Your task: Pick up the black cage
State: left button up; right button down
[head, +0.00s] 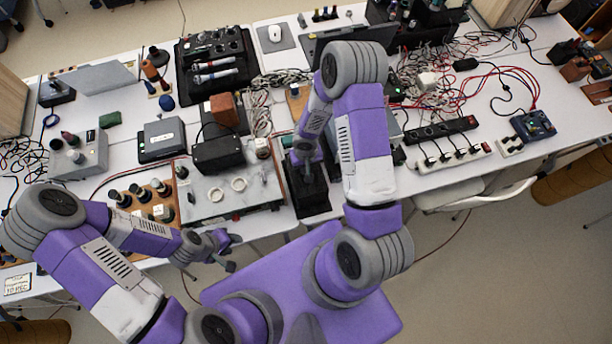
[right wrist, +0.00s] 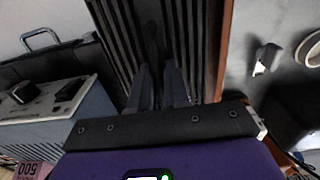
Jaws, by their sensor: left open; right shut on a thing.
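The black cage (head: 312,200) stands near the front edge of the white table in the head view, under my right arm. In the right wrist view the black cage (right wrist: 200,35) shows as dark parallel bars. My right gripper (head: 306,168) points down at it, and my arm hides part of it. In the right wrist view the right gripper's fingers (right wrist: 158,85) are close together on a dark part of the cage. My left gripper (head: 230,252) is open and empty, in front of the table edge.
A light panel with two white rings (head: 239,184) lies left of the cage. Red and black cables (head: 500,75) and power strips (head: 455,157) lie to the right.

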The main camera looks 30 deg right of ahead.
dwell(0.7)
notch_tip(320, 180, up, 10)
jog(key=shift+p, duration=0.6)
notch_tip(320, 180, up, 4)
jog(key=shift+f+p, duration=0.2)
jog(key=shift+p, duration=0.85)
jog(key=shift+f, duration=0.1)
